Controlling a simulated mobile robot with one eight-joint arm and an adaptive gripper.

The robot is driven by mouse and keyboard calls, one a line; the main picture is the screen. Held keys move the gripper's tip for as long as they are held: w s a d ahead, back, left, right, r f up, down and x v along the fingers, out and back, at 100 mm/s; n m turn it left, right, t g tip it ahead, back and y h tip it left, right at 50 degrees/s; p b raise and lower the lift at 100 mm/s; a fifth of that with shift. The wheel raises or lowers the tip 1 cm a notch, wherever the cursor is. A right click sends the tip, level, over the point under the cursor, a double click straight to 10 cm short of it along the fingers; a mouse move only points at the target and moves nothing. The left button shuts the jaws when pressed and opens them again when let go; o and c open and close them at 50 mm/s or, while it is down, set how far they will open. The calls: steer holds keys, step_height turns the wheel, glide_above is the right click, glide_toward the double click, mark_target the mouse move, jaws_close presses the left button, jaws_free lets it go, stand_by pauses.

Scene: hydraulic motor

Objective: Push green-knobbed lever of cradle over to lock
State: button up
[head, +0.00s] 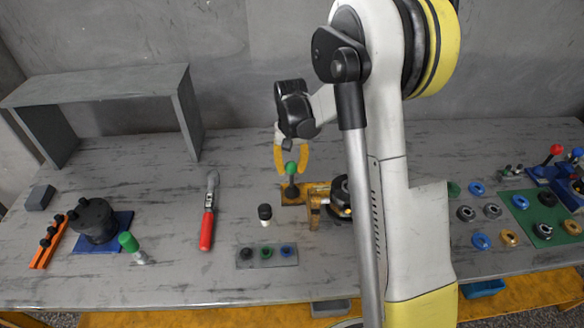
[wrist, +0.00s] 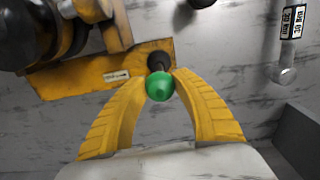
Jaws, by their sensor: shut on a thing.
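The yellow cradle (head: 314,206) stands on the bench and holds a dark round part (head: 341,192), partly hidden by my arm. The cradle's yellow plate (wrist: 100,76) fills the upper left of the wrist view. Its lever has a green knob (head: 290,168) on a dark stem (wrist: 158,60). My gripper (head: 291,168) reaches down from above, with its yellow fingers around the knob. In the wrist view, the fingertips (wrist: 163,75) are shut on the green knob (wrist: 160,87), one on each side.
A red-handled wrench (head: 207,228) lies left of the cradle. A black-topped piece (head: 265,213) and a grey block with rings (head: 267,256) are in front. A shelf (head: 110,84) stands at the back left. Rings and a green mat (head: 517,210) lie right of my arm.

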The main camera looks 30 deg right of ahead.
steer(key=shift+w+a, duration=0.3)
steer(key=shift+a, duration=0.35)
steer(key=shift+a+f, duration=0.1)
steer(key=shift+w+a+f+b, duration=0.1)
steer(key=shift+w+a+b, duration=0.2)
steer(key=shift+a, duration=0.3)
steer(key=shift+w+a+f, duration=0.25)
steer(key=shift+a+f, duration=0.05)
steer(key=shift+a, duration=0.35)
steer(key=shift+b, duration=0.3)
steer(key=shift+w+a+f, duration=0.25)
steer(key=shift+a+f, duration=0.1)
steer(key=shift+a, duration=0.25)
stand_by(0.4)
